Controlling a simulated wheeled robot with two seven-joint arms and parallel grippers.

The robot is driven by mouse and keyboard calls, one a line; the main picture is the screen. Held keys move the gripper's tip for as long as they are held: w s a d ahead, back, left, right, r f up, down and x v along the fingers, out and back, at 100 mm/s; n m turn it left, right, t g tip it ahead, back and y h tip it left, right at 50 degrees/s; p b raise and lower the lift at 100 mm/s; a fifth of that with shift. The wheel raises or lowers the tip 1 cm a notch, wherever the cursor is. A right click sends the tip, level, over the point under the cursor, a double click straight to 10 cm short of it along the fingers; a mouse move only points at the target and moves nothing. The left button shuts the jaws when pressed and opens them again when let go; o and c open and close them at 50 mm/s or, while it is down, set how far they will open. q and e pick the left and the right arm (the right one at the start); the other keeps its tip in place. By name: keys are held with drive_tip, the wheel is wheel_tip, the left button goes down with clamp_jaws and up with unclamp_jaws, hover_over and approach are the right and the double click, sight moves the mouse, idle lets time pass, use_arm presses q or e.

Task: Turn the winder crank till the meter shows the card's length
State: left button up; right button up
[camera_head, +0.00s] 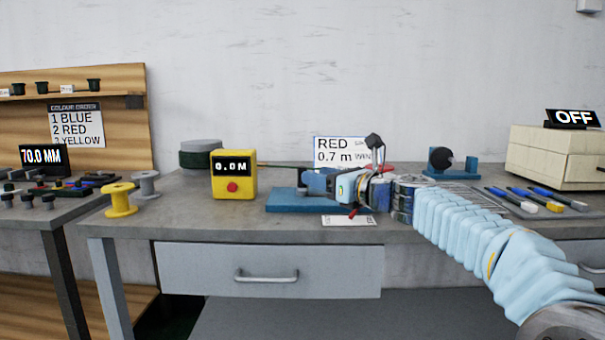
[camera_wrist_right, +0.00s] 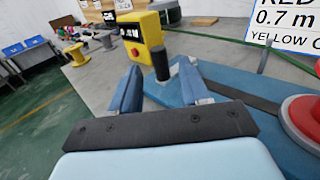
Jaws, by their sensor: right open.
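The yellow meter (camera_head: 233,183) stands on the bench and reads 0.0 M; it also shows in the wrist view (camera_wrist_right: 141,30). The white card (camera_head: 335,150) behind the winder reads RED and 0.7 m, its lower text partly hidden. The blue winder base (camera_head: 290,204) lies right of the meter. In the wrist view a black upright crank handle (camera_wrist_right: 160,63) stands between the fingertips of my open right gripper (camera_wrist_right: 160,75), with no clear grip on it. A red reel part (camera_wrist_right: 303,118) is at the right. My right gripper and arm hide much of the winder in the head view. My left gripper is not seen.
Yellow and grey spools (camera_head: 121,203) stand at the bench's left end. A grey-green coil (camera_head: 200,154) sits behind the meter. A blue stand with a black disc (camera_head: 441,160), several coloured tools (camera_head: 540,200) and a box below an OFF sign (camera_head: 560,155) are at right.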

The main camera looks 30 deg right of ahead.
sight(302, 187)
drive_tip(key=x, duration=0.6)
clamp_jaws()
